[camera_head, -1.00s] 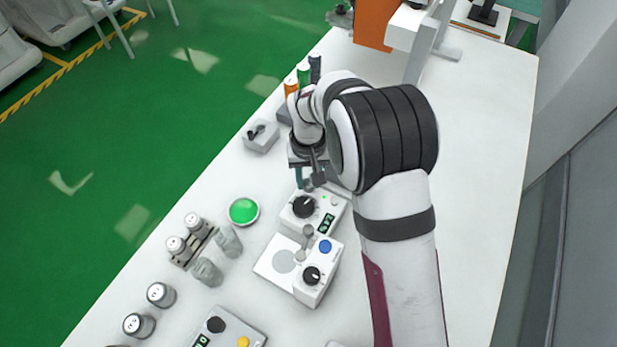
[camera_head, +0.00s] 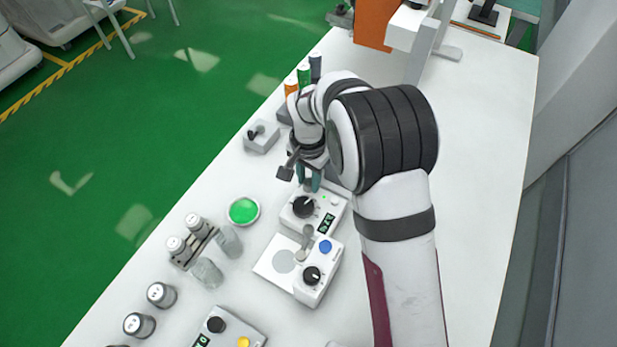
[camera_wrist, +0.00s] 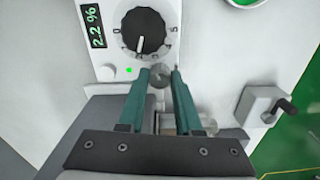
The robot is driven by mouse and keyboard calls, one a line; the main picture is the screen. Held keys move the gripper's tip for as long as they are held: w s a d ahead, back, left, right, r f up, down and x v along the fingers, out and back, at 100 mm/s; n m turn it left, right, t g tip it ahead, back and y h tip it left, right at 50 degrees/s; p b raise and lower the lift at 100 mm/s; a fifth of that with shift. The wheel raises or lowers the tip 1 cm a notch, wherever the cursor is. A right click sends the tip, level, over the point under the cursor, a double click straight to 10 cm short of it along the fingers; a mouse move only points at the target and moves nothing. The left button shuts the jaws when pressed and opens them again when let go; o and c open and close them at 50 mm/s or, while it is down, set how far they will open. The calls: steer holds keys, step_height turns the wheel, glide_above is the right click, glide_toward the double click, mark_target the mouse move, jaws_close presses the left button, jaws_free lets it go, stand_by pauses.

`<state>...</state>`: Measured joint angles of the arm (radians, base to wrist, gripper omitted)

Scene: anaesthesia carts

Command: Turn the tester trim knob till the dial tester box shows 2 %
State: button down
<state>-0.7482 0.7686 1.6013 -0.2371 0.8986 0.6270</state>
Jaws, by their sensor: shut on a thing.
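The dial tester box (camera_head: 297,216) is white, with a black dial knob (camera_head: 303,206) and a small display (camera_head: 326,224) too small to read in the head view. In the wrist view, the box's display (camera_wrist: 95,26) reads 2.2 %, beside the black dial (camera_wrist: 143,31) and a green light (camera_wrist: 127,70). The tester trim knob (camera_wrist: 160,76) is a small grey round piece between my teal fingertips, just below the dial. My gripper (camera_head: 309,181) is shut on this knob at the far end of the box. The knob is hidden in the head view.
A grey lever box (camera_head: 261,136) stands beside the wrist. Nearer are a green round dish (camera_head: 243,211), a white unit with a blue button (camera_head: 325,246), and several small grey-capped bottles. Coloured cylinders (camera_head: 304,75) stand behind the gripper. The table to the right is clear.

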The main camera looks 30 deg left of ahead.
mark_target(308, 182)
steer(key=shift+s, duration=0.1)
stand_by(0.3)
steer(key=c, duration=0.6)
jaws_free()
step_height(308, 182, up, 16)
steer(key=shift+f, duration=0.1)
